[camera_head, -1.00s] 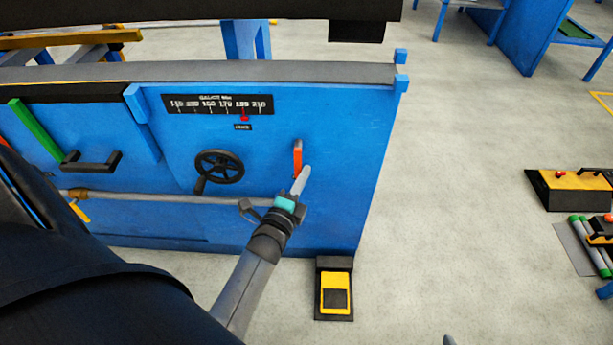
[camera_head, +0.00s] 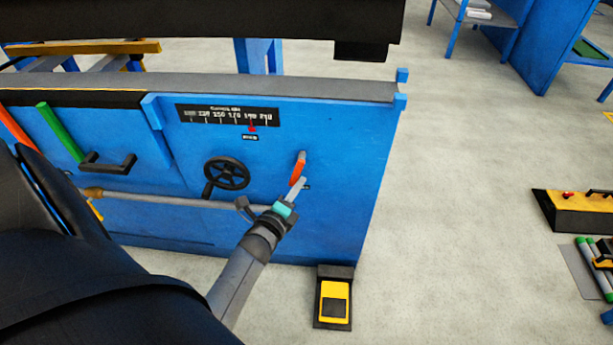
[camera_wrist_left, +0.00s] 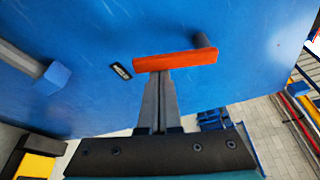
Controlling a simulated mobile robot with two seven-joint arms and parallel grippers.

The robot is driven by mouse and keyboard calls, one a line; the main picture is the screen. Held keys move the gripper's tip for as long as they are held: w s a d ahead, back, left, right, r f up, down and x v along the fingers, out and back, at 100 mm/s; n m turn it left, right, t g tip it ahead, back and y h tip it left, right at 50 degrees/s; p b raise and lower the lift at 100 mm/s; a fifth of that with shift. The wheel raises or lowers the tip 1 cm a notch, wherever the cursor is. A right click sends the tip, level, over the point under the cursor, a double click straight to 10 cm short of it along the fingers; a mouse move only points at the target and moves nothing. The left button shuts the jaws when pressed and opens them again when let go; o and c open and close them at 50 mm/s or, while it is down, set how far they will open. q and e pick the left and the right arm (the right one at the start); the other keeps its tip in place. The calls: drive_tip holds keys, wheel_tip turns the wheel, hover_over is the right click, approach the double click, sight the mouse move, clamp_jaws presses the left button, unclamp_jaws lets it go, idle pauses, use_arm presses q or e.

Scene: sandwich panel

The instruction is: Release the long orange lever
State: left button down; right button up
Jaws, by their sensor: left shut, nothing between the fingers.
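Another orange-red lever (camera_head: 15,129) is partly cut off at the left edge. My right gripper is not in view.
The blue panel (camera_head: 335,135) carries a scale (camera_head: 228,115), a black handwheel (camera_head: 227,173), a green lever (camera_head: 61,132) and a horizontal rod (camera_head: 165,200). A yellow-and-black pedal (camera_head: 335,303) stands on the floor below.

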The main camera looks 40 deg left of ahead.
use_arm(q)
drive_tip(key=s+a+r+m+g+y+p, duration=0.2)
drive_tip(key=a+r+m+g+y+p, duration=0.1)
drive_tip(key=m+p, duration=0.4)
drive_tip(key=shift+s+a+r+m+g+y, duration=0.35)
drive_tip(key=shift+a+r+m+g, duration=0.3)
drive_tip(key=shift+m, duration=1.25)
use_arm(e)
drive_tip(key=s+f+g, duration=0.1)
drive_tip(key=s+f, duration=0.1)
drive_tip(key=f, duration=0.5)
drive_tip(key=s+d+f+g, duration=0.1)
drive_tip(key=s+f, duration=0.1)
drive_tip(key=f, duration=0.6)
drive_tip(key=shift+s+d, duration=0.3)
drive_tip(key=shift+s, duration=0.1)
use_arm(q)
drive_tip(key=shift+f, duration=0.15)
